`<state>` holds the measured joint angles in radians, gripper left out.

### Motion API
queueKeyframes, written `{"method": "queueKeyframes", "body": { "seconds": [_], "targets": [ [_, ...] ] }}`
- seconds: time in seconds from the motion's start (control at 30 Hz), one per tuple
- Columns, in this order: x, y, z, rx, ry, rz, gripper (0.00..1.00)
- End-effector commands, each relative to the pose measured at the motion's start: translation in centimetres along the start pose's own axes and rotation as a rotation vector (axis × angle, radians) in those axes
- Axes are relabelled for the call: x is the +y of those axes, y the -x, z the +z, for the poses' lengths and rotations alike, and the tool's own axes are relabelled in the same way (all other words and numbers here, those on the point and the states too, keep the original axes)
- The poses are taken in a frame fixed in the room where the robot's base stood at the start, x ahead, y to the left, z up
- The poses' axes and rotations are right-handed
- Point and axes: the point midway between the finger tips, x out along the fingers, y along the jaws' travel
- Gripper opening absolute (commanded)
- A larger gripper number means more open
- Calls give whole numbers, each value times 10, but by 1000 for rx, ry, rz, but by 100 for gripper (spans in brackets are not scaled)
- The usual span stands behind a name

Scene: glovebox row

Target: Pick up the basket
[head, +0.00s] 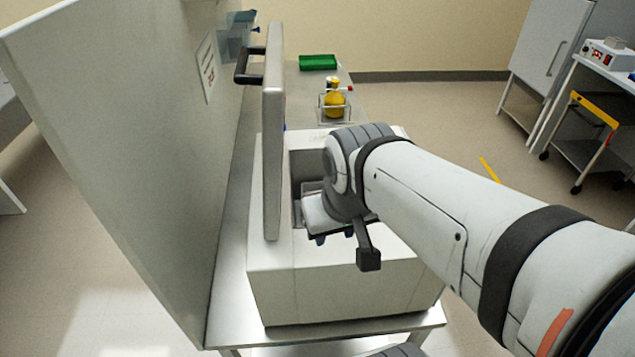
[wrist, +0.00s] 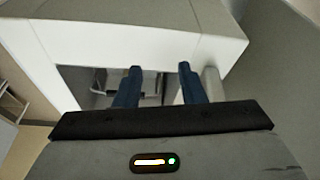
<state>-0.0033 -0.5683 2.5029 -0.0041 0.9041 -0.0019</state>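Inside the opening of the white box (head: 330,285), part of a thin metal frame that looks like a wire basket (head: 312,187) shows beside my wrist. In the wrist view, wire parts of the basket (wrist: 99,82) show in the opening, partly behind my fingers. My gripper (head: 335,236) is in front of the opening, its blue fingertips just visible under my wrist. In the wrist view my gripper (wrist: 159,69) has its two blue fingers apart, pointing at the opening, with nothing seen held between them. Most of the basket is hidden.
The box's thick door (head: 273,130) stands open on the left, close to my wrist, with a black handle (head: 248,68). A large white panel (head: 120,140) rises further left.

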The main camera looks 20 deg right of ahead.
Motion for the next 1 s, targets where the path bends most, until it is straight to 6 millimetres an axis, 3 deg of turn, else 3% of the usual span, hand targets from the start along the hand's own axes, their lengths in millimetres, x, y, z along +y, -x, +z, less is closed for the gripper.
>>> {"method": "queueKeyframes", "body": {
  "seconds": [0.17, 0.27, 0.43, 0.67, 0.8, 1.0],
  "targets": [
    [0, 0, 0, 0, 0, 0, 36],
    [0, 0, -1, -1, -6, 0, 43],
    [6, -7, -18, -27, -151, 9, 43],
    [29, -36, -81, -108, -655, 54, 43],
    [50, -63, -121, -156, -999, 103, 43],
    [81, -106, -166, -201, -1427, 185, 43]
  ]
}}
